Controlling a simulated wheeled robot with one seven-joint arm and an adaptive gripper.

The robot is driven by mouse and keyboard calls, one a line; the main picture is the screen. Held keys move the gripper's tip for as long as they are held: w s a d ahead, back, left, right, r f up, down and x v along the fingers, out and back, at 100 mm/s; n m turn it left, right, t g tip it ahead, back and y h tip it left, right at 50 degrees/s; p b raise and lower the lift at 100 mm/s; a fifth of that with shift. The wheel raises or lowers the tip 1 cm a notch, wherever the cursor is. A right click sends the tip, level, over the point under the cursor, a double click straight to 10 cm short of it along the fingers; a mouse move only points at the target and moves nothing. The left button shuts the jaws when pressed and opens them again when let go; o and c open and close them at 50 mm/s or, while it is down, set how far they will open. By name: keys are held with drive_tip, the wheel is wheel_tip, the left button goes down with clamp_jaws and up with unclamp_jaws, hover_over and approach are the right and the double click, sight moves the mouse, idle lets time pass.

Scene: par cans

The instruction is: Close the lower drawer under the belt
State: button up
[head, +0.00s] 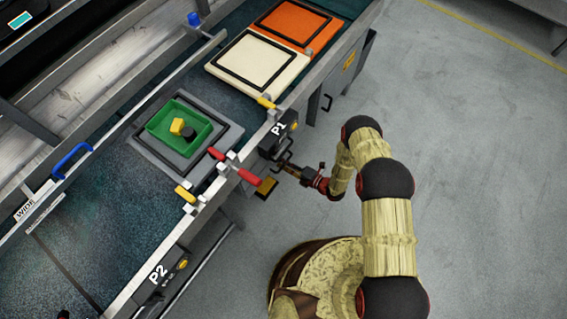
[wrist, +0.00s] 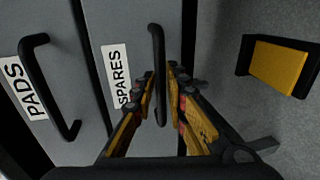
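Two grey drawer fronts lie side by side in the wrist view, which is turned. One is labelled PADS (wrist: 15,75). The other, labelled SPARES (wrist: 117,60), lies on the floor side, so it looks like the lower drawer. Its black bar handle (wrist: 156,50) passes between the fingertips of my gripper (wrist: 161,85). The fingers stand apart around the handle, and I see no clear grip on it. How far the drawer stands out is hard to tell. In the head view my gripper (head: 290,170) is beside the belt's edge, below the P1 box (head: 277,132).
A yellow pedal (head: 266,187) is near the floor by my gripper; it also shows in the wrist view (wrist: 277,66). A red-handled lever (head: 235,168) sits on the belt edge above. A green tray (head: 180,128) rests on the belt. Open floor (head: 470,170) lies to the right.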

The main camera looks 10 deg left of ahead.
drive_tip(key=shift+d, duration=0.1)
drive_tip(key=v, duration=1.2)
drive_tip(key=shift+f, duration=0.1)
idle(0.3)
